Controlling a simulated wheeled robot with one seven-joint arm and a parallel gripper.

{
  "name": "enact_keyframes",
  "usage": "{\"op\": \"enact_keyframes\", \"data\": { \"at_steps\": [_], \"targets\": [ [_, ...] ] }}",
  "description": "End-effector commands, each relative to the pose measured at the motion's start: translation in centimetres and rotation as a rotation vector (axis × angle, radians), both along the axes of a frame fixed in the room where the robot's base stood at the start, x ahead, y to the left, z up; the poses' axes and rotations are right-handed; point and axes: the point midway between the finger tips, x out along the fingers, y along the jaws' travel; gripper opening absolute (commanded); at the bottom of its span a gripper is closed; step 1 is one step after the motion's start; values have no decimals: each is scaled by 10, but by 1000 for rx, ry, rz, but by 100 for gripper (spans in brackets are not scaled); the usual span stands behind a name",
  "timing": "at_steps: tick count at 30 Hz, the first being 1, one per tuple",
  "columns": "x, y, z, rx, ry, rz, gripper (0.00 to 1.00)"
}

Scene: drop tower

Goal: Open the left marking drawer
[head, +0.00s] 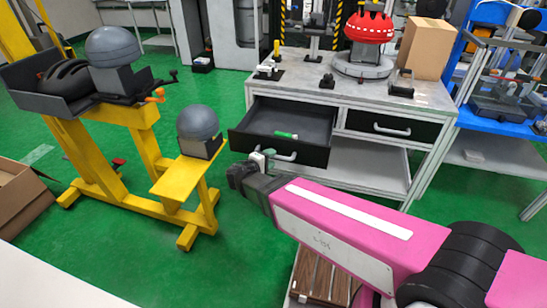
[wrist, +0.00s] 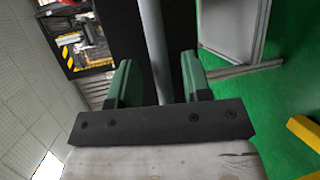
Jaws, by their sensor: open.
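The left drawer (head: 318,155) of the workbench is pulled out in the head view. The drawer's bar handle (head: 286,156) is pale grey and partly hidden by my gripper (head: 262,158). In the wrist view the handle (wrist: 154,45) runs between the two green fingers of my gripper (wrist: 158,80). The fingers are apart, with gaps beside the bar. The black drawer front lies behind it.
The right drawer (head: 375,125) is closed. On the bench top (head: 425,95) are a red helmet (head: 369,26) on a stand and a cardboard box (head: 426,48). A yellow stand (head: 180,178) with grey domes is at left. Green floor lies between it and the bench.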

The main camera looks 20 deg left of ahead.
Motion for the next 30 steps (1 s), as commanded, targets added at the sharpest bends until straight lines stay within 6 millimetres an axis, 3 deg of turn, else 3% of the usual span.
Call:
{"op": "enact_keyframes", "data": {
  "at_steps": [9, 15, 30],
  "targets": [
    [-50, 21, 10, 0, 0, 2, 44],
    [-68, 29, 13, 0, 1, 0, 44],
    [-74, 31, 15, 0, 1, -1, 44]
  ]
}}
